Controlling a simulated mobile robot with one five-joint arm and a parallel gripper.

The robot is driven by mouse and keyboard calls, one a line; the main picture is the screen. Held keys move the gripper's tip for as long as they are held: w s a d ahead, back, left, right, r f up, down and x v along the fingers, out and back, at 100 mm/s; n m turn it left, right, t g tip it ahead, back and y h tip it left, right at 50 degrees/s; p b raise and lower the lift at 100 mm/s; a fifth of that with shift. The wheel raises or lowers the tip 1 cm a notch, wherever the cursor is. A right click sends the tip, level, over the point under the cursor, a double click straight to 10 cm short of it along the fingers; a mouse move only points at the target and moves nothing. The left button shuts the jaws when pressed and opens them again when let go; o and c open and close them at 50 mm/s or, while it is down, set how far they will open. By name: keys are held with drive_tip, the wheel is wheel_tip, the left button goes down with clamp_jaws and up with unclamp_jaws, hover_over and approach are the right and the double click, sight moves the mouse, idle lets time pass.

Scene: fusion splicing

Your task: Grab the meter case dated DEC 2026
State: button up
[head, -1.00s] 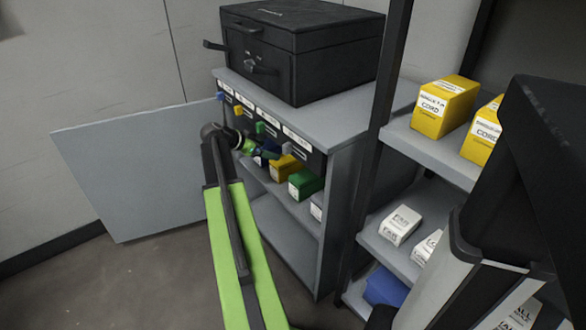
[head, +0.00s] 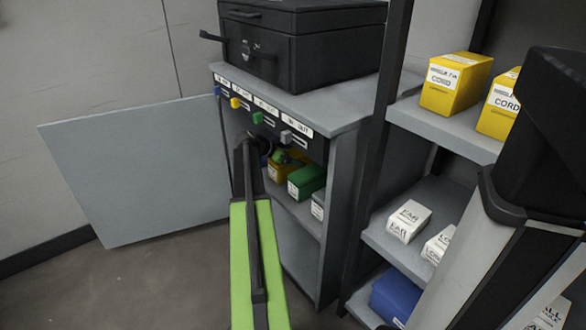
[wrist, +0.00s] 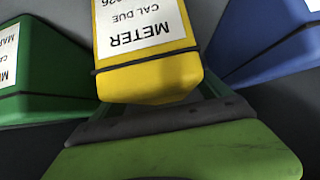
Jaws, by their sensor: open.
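In the wrist view a yellow meter case (wrist: 150,82) is straight ahead, with an upside-down white label reading METER, CAL DUE and a date ending in "026"; its month is cut off. A green case (wrist: 45,75) with "MAR" partly legible is at left, and a blue case (wrist: 270,45) at right. In the head view the yellow case (head: 281,172) is partly hidden by my arm, beside the green case (head: 308,182). My gripper (head: 282,157) is open at the shelf opening. One green jaw lies close before the yellow case's near end; contact is unclear.
The cases sit on a cabinet shelf (head: 298,213) below a strip of coloured knobs. The cabinet door (head: 135,170) is open at left. A black box (head: 300,45) stands on top. A dark upright (head: 375,150) and shelving with boxes are at right.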

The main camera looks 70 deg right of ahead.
drive_tip(key=shift+s+d+f, duration=0.1)
drive_tip(key=shift+d+f, duration=0.2)
drive_tip(key=shift+r, duration=0.1)
clamp_jaws()
